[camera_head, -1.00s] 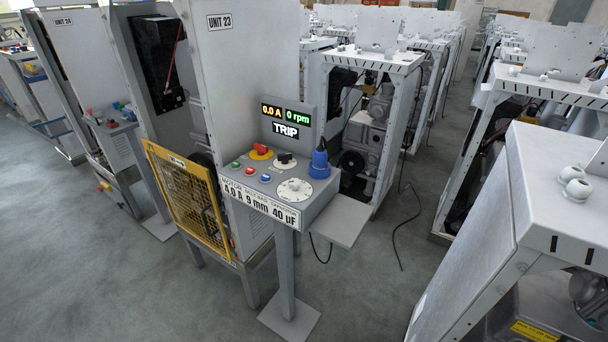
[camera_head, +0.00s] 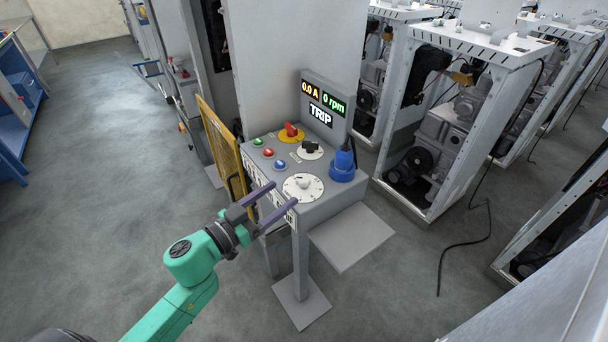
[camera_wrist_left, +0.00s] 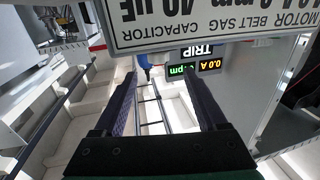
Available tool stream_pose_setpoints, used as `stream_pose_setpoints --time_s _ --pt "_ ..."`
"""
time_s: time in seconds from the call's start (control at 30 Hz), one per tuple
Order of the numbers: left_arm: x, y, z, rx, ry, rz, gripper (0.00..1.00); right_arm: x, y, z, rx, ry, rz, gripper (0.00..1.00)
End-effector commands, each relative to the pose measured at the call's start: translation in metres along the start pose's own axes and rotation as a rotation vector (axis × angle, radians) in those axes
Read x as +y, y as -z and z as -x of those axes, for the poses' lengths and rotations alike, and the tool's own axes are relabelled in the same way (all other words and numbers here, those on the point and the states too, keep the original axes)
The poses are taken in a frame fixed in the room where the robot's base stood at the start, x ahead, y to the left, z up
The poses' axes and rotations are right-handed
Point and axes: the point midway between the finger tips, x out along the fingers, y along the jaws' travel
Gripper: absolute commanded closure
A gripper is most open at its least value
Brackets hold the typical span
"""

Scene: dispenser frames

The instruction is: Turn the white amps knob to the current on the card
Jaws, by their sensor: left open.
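The white amps knob (camera_head: 303,182) sits on a round white dial at the front of the grey panel (camera_head: 322,206). Its pointer setting is too small to read. The card (camera_head: 251,173) on the panel's front edge is partly hidden by my gripper; in the left wrist view the card (camera_wrist_left: 210,20) is upside down and cut off, with motor, belt sag and capacitor headings. My left gripper (camera_head: 285,194) is open and empty, its fingertips just in front of the panel edge near the knob. It also shows open in the left wrist view (camera_wrist_left: 160,76). My right gripper is out of view.
The display (camera_head: 322,104) reads 0.0 A, 0 rpm and TRIP. A blue plug (camera_head: 343,164), a black knob (camera_head: 310,148), a red switch on yellow (camera_head: 291,131) and small buttons crowd the panel. A yellow guard (camera_head: 220,150) stands left; a grey shelf (camera_head: 350,237) juts out right.

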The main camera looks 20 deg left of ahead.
Motion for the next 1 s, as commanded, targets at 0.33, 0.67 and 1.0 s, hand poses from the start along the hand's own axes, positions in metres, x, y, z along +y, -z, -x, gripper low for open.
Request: stream_pose_setpoints --time_s 0.33,0.67,1.0 --pt "-0.001 0.002 -0.074 0.001 0.004 0.001 0.26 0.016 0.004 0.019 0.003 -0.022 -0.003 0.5" --pt "-0.001 -0.001 -0.081 -0.001 0.002 0.001 0.26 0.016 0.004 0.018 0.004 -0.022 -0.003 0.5" --pt "-0.001 -0.001 -0.081 -0.001 0.0 0.001 1.0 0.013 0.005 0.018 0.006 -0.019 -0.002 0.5"
